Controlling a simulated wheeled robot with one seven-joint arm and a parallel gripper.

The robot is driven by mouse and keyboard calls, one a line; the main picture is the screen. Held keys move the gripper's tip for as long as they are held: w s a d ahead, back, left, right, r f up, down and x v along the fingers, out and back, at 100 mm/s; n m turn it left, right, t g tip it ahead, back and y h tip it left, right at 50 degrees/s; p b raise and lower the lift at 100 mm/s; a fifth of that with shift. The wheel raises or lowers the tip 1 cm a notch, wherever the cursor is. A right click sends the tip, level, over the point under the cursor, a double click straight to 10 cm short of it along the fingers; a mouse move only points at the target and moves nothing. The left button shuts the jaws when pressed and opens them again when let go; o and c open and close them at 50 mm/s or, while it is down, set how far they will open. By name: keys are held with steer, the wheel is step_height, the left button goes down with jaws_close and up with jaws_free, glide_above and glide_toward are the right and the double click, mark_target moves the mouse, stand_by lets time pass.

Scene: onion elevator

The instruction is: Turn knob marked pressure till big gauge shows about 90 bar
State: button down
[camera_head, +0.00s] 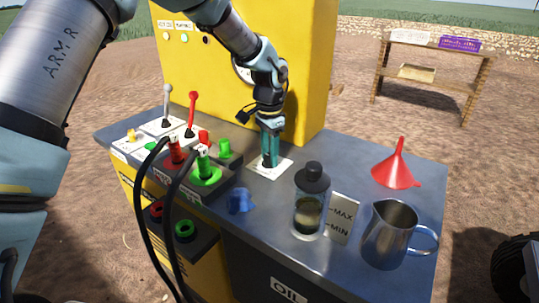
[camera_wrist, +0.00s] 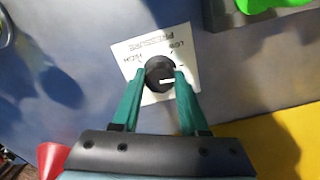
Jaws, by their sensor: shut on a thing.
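The pressure knob (camera_wrist: 159,74) is round and black with a white pointer line. It sits on a white card (camera_wrist: 126,52) marked "PRESSURE", with "LOW" and "HIGH". My gripper (camera_wrist: 158,82) points down and is shut on the knob, with a green finger on either side. In the head view my gripper (camera_head: 270,162) stands over the same card (camera_head: 284,170) on the grey bench top, and the knob is hidden by the fingers. The big gauge (camera_head: 238,70) on the yellow panel is mostly covered by my arm, so its reading cannot be told.
Left of my gripper are a red lever (camera_head: 192,113), a grey lever (camera_head: 167,103) and hose couplings (camera_head: 205,170). To the right stand a capped jar (camera_head: 310,205), a metal jug (camera_head: 391,238) and a red funnel (camera_head: 398,168). A blue piece (camera_head: 240,201) lies in front.

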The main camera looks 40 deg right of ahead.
steer(key=shift+c, duration=2.1)
jaws_free()
step_height(320, 180, up, 11)
steer(key=b, duration=0.1)
steer(key=shift+b, duration=0.4)
steer(key=shift+f, duration=0.1)
